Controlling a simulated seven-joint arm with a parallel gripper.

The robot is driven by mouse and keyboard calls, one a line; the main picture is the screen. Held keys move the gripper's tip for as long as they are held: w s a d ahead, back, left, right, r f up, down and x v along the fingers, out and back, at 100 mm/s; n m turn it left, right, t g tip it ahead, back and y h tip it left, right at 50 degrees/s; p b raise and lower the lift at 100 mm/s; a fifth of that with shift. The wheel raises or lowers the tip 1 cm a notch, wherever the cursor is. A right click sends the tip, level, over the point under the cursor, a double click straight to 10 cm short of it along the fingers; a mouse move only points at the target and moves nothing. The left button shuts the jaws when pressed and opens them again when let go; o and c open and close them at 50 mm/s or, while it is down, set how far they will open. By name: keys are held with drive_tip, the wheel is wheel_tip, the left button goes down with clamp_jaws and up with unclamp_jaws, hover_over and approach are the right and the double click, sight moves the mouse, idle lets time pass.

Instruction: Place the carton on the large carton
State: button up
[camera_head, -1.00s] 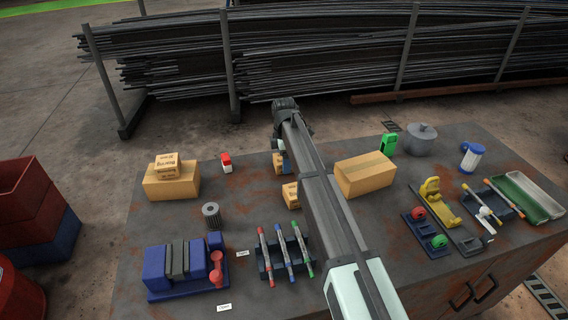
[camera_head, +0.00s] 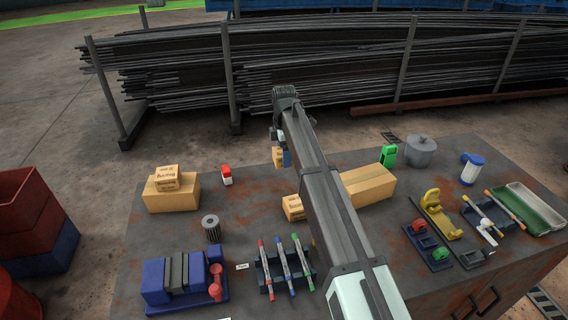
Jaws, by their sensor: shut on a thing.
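My gripper (camera_head: 279,143) is seen from behind, beyond my arm. It is shut on a small brown carton (camera_head: 277,157), held above the far part of the bench; my gripper and arm partly hide it. Another small carton (camera_head: 292,207) stands on the bench, partly behind my arm.
A red-and-white item (camera_head: 226,175) and a grey ribbed cylinder (camera_head: 211,228) stand between the left large carton and my arm. A green item (camera_head: 388,155) and a grey pot (camera_head: 420,152) stand at the back right. A pen rack (camera_head: 285,266) is in front.

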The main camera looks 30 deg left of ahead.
drive_tip(key=shift+r, duration=0.55)
drive_tip(key=w+d+r+m, duration=0.1)
drive_tip(key=w+d+r, duration=0.1)
drive_tip(key=w+d, duration=0.4)
wheel_tip(320, 180, up, 7)
drive_tip(key=n, duration=0.1)
hover_over(366, 177)
drive_tip(key=shift+f, duration=4.95)
drive_tip(key=shift+f, duration=0.1)
drive_tip(key=o, duration=1.1)
